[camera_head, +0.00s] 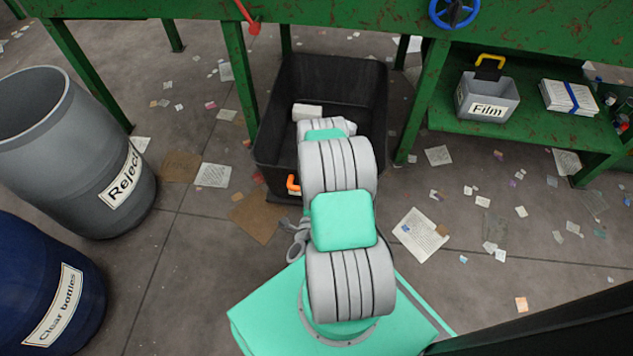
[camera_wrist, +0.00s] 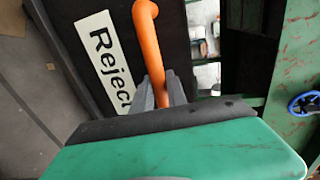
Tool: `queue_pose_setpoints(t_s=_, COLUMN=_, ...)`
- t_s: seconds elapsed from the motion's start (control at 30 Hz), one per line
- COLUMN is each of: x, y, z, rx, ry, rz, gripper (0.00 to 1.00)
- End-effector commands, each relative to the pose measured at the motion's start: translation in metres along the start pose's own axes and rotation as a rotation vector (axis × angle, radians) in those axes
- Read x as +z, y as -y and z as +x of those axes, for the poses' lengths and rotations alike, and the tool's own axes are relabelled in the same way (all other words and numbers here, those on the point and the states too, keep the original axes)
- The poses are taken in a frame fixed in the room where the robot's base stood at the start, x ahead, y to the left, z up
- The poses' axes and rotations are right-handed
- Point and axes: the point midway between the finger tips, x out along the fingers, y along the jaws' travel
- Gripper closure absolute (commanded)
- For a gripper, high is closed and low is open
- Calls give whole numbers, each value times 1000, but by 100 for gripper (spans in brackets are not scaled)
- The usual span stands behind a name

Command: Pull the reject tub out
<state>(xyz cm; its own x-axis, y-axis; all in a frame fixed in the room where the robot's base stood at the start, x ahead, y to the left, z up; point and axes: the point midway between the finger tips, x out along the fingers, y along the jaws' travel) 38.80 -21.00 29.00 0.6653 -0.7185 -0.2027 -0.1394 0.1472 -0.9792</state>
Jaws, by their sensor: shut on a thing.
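The reject tub (camera_head: 275,140) is a black open bin standing on the floor between the legs of the green bench in the head view. In the wrist view, the tub's dark front (camera_wrist: 165,50) carries a white "Reject" label (camera_wrist: 108,62) and an orange handle (camera_wrist: 152,55). A bit of the orange handle also shows in the head view (camera_head: 292,184). My gripper (camera_wrist: 160,92) is shut on the orange handle, its grey fingers on either side of it. In the head view my arm hides the gripper and much of the tub's front.
A grey barrel labelled "Reject" (camera_head: 85,150) and a blue barrel labelled "Clear bottles" (camera_head: 45,290) stand at left. Green bench legs (camera_head: 238,75) flank the tub. A grey "Film" box (camera_head: 487,95) sits on the right shelf (camera_head: 520,125). Scraps of paper litter the floor.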

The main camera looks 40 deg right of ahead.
Motion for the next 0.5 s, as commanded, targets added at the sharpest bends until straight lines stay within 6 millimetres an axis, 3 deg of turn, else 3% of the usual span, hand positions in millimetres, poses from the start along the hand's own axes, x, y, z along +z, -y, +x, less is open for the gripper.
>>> queue_pose_setpoints(t_s=0.43, x=-4, y=-2, z=-4, rx=3, ry=-12, rz=1, gripper=100)
queue_pose_setpoints(t_s=0.47, x=-4, y=-2, z=-4, rx=3, ry=-12, rz=1, gripper=80)
queue_pose_setpoints(t_s=0.5, x=-4, y=-2, z=-4, rx=3, ry=-12, rz=1, gripper=76)
